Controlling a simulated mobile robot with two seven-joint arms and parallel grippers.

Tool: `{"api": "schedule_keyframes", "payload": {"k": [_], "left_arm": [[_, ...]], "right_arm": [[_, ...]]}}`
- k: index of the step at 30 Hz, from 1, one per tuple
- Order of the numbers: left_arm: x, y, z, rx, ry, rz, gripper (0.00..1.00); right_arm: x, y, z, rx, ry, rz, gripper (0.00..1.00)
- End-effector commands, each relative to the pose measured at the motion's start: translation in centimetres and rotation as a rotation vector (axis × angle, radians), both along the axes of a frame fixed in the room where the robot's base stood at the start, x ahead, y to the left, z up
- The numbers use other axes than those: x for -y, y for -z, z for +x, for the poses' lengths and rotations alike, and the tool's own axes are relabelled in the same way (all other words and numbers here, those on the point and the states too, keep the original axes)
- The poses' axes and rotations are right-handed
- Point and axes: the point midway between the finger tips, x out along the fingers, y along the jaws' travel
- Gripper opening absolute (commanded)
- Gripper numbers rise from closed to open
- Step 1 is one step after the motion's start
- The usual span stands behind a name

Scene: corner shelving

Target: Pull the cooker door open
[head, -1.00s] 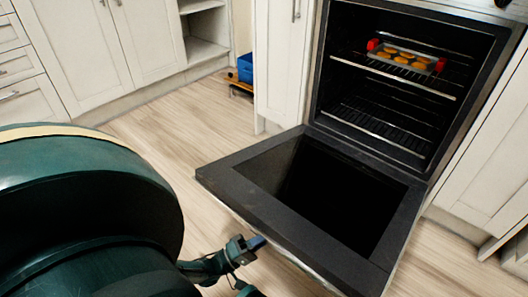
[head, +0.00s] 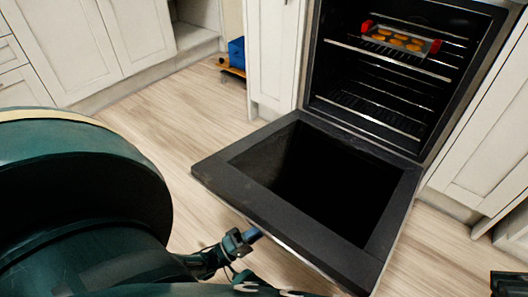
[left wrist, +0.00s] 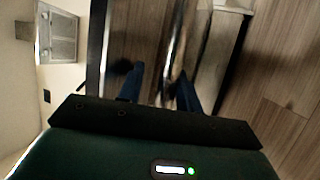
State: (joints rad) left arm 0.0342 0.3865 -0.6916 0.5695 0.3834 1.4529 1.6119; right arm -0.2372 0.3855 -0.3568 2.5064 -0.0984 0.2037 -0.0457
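The cooker door (head: 215,176) is swung down wide open, close to level, with its dark inner side facing up. Its front edge, where the handle is, points toward me. My left gripper (head: 250,235) is at this front edge. In the left wrist view, the two blue fingers (left wrist: 160,88) stand apart, with the shiny handle bar (left wrist: 178,50) running between them. A gap shows beside the bar, so the gripper looks open around it. A dark part at the lower right corner (head: 509,284) looks like my right gripper; its fingers are not clear.
The oven cavity holds wire racks (head: 375,115) and a tray (head: 432,50) of round orange items with red ends. White cabinets (head: 275,55) flank the cooker. A blue box (head: 236,51) stands on the floor at the back. Wooden floor left of the door is clear.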

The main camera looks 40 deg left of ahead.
Motion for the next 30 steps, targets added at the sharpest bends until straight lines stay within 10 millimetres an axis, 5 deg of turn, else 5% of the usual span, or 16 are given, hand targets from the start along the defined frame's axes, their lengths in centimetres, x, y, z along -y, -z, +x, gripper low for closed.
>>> {"api": "schedule_keyframes", "payload": {"k": [14,30], "left_arm": [[0.1,0.0,-0.4,0.011,0.005,-0.007,0.41],[-4.9,1.1,-11.2,-0.005,-0.002,0.0,0.41]], "right_arm": [[0.0,0.0,0.0,0.0,0.001,0.001,0.0],[0.0,0.2,0.1,-0.01,0.001,0.001,0.0]]}}
